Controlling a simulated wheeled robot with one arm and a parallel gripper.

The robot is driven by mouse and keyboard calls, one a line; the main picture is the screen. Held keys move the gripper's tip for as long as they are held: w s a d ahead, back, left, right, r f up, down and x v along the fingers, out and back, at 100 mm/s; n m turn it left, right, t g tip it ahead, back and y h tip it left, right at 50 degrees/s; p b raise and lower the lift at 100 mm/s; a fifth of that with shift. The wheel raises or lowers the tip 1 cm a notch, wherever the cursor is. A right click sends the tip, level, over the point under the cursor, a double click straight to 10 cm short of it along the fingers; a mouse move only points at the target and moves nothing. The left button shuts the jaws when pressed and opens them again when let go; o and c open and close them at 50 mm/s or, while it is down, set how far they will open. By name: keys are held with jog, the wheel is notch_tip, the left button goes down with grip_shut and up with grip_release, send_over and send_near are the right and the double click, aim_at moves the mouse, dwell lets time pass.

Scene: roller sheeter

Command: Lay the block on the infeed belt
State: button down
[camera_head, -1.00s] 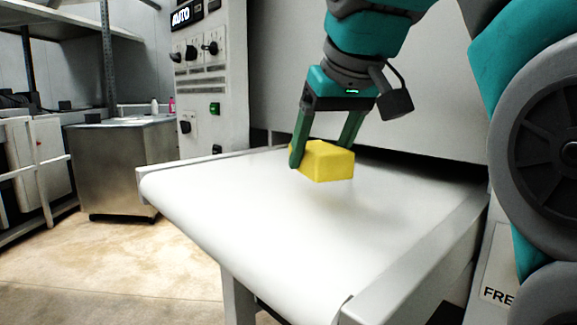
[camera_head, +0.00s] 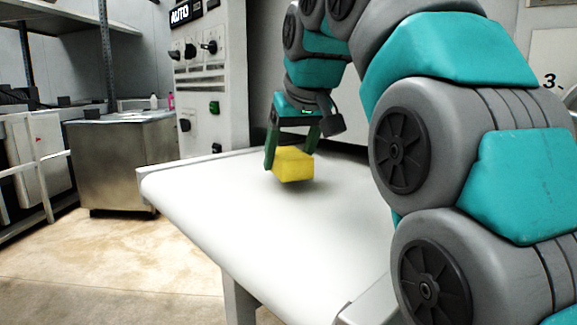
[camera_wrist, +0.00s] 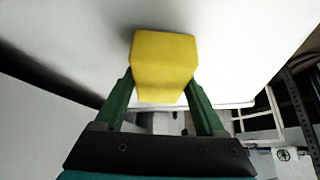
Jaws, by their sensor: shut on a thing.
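The yellow block (camera_head: 293,164) is held between the green fingers of my gripper (camera_head: 291,150), above the far part of the white infeed belt (camera_head: 230,205). A soft shadow lies under the block; I cannot tell for sure whether its underside touches the belt. In the wrist view the block (camera_wrist: 163,62) sits between both fingertips of my gripper (camera_wrist: 163,82), with the white belt (camera_wrist: 235,40) beyond it. My arm hides the right part of the belt in the head view.
A control panel (camera_head: 205,90) with dark knobs and a green switch stands behind the belt's far left corner. A steel cabinet (camera_head: 125,165) and a white-railed rack (camera_head: 35,165) stand at left. The belt's front left surface is clear.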

jog(key=shift+f+b, duration=0.3)
jog(key=shift+f, duration=0.75)
jog(key=shift+f, duration=0.15)
grip_release()
